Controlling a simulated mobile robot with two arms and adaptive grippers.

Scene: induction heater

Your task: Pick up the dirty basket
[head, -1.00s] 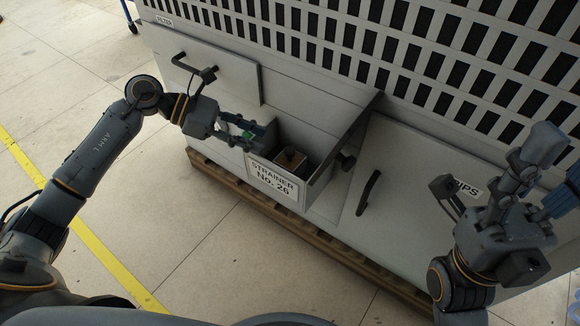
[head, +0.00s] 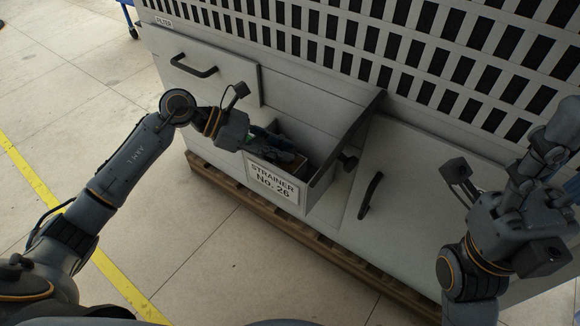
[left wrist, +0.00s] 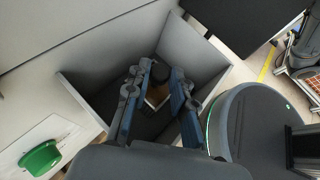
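The dirty basket is a small brown box with a dark round top, inside the open drawer labelled STRAINER No. 26 (head: 272,184). In the left wrist view the basket (left wrist: 157,94) stands between the two spread fingers of my left gripper (left wrist: 160,78). I cannot tell whether the fingers touch it. In the head view my left gripper (head: 288,155) reaches down into the drawer from the left and hides most of the basket. My right gripper (head: 560,130) is at the right edge, away from the drawer; its finger opening cannot be made out.
The drawer's raised grey side panel (head: 345,140) stands just right of my left gripper. A closed door with a black handle (head: 370,194) is further right. A FILTER front with a handle (head: 195,68) is at upper left. A green part (left wrist: 41,158) is outside the drawer.

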